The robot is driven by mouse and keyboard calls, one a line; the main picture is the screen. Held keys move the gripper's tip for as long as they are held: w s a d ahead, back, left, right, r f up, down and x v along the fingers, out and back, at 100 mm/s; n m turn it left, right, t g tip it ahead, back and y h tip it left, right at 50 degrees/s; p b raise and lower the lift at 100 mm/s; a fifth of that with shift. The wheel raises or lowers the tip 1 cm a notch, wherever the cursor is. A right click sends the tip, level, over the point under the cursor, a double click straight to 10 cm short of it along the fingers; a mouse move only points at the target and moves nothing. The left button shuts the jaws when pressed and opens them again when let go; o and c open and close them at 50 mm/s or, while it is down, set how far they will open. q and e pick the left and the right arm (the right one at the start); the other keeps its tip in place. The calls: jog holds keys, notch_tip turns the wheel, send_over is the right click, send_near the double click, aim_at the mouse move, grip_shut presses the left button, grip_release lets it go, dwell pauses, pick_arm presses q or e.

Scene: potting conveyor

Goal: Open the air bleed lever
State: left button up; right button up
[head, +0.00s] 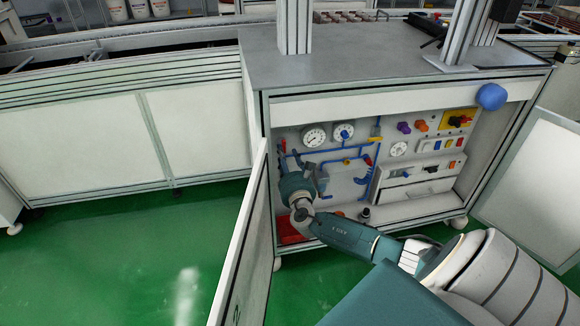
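An open cabinet holds a panel of blue air pipes (338,161) with small red and yellow handles on it. A small red handle (367,160) and a yellow part (375,140) sit on the right pipes. Another small red part (283,146) sits at the upper left of the pipes. I cannot tell which one is the air bleed lever. My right gripper (303,174) is inside the cabinet, in front of the lower left pipes. My wrist covers its fingers, so its opening and any contact are hidden. My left gripper is not in view.
Two round gauges (314,136) are above the pipes, with knobs and switches to the right. The open left door (246,243) stands beside my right arm. A red container (290,230) lies low in the cabinet. Green floor (130,260) is clear at left.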

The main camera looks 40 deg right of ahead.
jog(key=v, duration=0.7)
dwell(0.3)
